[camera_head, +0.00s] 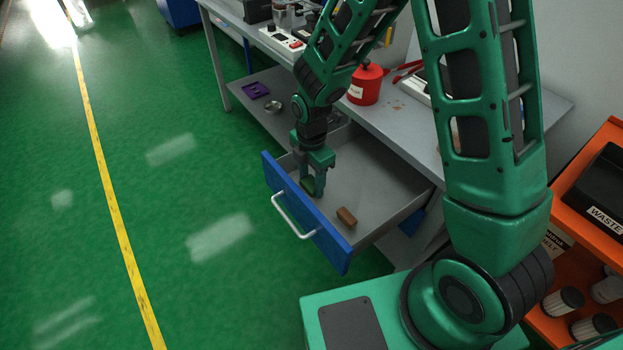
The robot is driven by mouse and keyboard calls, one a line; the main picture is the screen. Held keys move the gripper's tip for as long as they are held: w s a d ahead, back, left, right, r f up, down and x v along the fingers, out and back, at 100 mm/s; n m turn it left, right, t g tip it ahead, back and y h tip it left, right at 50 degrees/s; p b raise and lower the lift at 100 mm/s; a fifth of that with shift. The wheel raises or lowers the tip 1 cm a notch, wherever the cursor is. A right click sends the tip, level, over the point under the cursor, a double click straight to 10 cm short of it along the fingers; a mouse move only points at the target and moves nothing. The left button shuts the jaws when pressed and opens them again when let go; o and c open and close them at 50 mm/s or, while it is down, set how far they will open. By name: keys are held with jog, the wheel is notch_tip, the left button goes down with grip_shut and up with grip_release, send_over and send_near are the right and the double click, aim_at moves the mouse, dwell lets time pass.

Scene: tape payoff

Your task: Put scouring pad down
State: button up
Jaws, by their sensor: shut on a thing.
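My gripper (316,188) points down into the open drawer (378,184), close behind its blue front panel. It is shut on a small dark green scouring pad (307,187), which shows just left of the fingers. The fingers hide part of the pad. The pad is low inside the drawer; I cannot tell whether it touches the drawer floor.
A brown block (346,216) lies in the drawer, right of my gripper. The drawer's blue front (310,222) has a white handle (293,216). A red can (366,83) stands on the bench above. An orange shelf (597,150) is at right. The drawer floor's right part is clear.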

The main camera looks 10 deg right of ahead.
aim_at(312, 183)
jog(key=o, duration=0.9)
jog(key=shift+r, duration=0.1)
notch_tip(312, 183, up, 12)
jog(key=shift+f, duration=0.1)
jog(key=shift+d, duration=0.1)
jog(key=s+d+r+m, duration=0.5)
jog(key=d+m, duration=0.2)
jog(key=d, duration=0.3)
jog(key=s+d+r+m, duration=0.4)
jog(key=d+m, duration=0.4)
jog(key=d, duration=0.1)
jog(key=s+d+r+m, duration=0.1)
jog(key=s+d+m, duration=0.1)
jog(key=s+m, duration=0.2)
jog(key=s+d+m, duration=0.3)
jog(key=s+m, duration=0.2)
jog(key=s, duration=0.1)
jog(key=s+d+r+m, duration=0.1)
jog(key=s+d+m, duration=0.1)
jog(key=s+m, duration=0.2)
jog(key=shift+s+d+r+m, duration=0.2)
jog(key=shift+s, duration=0.25)
jog(key=shift+s+d+r+m, duration=0.15)
jog(key=shift+s+d+m, duration=0.05)
jog(key=shift+s, duration=0.2)
